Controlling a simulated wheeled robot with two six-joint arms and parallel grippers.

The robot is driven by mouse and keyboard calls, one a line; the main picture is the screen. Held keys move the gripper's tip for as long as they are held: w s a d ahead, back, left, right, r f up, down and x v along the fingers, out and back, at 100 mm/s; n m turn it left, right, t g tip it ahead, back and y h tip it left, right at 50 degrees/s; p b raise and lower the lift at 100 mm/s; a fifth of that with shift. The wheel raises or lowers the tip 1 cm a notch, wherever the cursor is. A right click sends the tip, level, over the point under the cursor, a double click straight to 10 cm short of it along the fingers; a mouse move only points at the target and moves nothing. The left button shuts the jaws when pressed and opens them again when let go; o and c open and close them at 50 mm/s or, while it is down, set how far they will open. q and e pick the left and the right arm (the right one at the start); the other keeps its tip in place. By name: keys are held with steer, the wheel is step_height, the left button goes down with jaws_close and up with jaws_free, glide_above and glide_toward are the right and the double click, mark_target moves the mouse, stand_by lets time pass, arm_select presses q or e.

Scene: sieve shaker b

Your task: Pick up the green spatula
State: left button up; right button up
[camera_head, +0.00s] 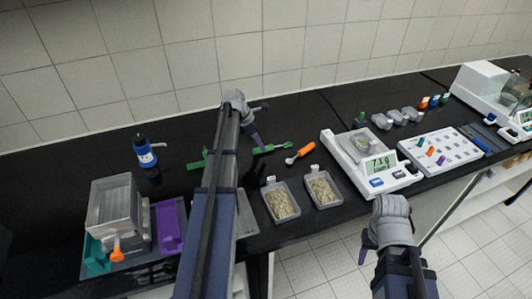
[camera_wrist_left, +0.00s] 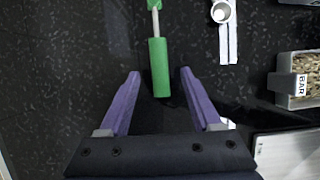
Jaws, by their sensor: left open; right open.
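In the head view the green spatula (camera_head: 268,149) lies just right of my left forearm. My left gripper (camera_wrist_left: 160,74) is open and empty, with a purple finger on either side of the handle end. My right gripper (camera_head: 367,246) is open, low at the bench's front edge, far from the spatula.
An orange-handled scoop (camera_head: 301,152) lies right of the spatula. Two grain-filled trays (camera_head: 281,203) stand nearer the front edge. A scale (camera_head: 372,163) stands further right. Another green piece (camera_head: 197,163) lies left of my forearm, near a blue-white bottle (camera_head: 145,152) and stacked clear boxes (camera_head: 112,211).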

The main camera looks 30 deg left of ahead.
mark_target(273, 147)
arm_select(q)
steer(key=b+x, duration=0.2)
steer(key=x, duration=0.1)
steer(key=shift+c, duration=0.3)
jaws_close()
